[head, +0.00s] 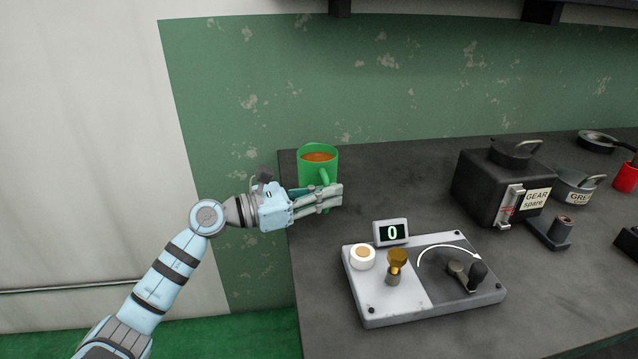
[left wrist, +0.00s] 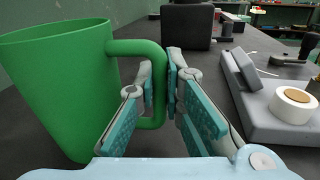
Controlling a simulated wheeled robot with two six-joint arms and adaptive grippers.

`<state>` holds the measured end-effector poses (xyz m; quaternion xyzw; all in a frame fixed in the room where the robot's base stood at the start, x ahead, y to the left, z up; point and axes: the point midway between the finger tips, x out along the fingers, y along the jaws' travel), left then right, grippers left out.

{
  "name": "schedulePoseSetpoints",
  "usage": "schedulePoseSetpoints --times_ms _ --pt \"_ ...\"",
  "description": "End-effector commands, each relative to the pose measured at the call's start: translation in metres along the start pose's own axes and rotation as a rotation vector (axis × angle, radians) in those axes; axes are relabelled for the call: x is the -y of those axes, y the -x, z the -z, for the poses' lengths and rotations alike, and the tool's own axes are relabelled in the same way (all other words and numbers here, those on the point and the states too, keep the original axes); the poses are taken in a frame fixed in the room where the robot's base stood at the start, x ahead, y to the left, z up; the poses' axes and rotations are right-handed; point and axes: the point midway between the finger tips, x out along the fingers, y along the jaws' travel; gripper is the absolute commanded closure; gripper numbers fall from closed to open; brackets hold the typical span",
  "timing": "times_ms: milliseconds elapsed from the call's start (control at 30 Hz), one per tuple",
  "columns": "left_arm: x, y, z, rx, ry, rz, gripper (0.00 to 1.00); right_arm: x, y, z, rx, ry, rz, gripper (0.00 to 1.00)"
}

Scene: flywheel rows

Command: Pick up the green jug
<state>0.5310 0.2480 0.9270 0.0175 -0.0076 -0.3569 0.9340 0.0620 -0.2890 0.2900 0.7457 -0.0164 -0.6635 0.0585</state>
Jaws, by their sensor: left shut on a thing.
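The green jug (head: 318,165) stands upright near the left edge of the dark bench in the head view, with brown liquid inside. In the left wrist view the jug (left wrist: 62,85) fills the left side, and its handle runs down between my fingers. My left gripper (head: 334,197) is at the handle in the head view. In the left wrist view my left gripper (left wrist: 158,92) is shut on the handle. The jug appears to rest on the bench. My right gripper is not in view.
A grey panel (head: 388,311) with a display reading 0 (head: 392,233), a white roll (head: 362,256), a brass knob (head: 397,258) and a black-knobbed lever (head: 477,271) lies in front. A dark box labelled GEAR spare (head: 483,188) stands to the right. Bench space behind is clear.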

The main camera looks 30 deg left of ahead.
Motion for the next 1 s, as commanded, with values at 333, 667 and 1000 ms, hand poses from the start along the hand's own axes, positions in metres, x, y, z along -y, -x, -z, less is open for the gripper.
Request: schedulePoseSetpoints --times_ms 333,667,1000 --pt "-0.001 0.001 0.0 -0.003 -0.001 -0.003 1.0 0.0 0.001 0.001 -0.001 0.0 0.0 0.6" --pt "-0.001 0.001 -0.02 -0.001 -0.003 -0.001 1.0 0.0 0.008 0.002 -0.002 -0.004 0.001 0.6" --pt "-0.003 0.001 -0.066 0.001 -0.005 -0.002 1.0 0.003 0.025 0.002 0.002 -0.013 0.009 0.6"
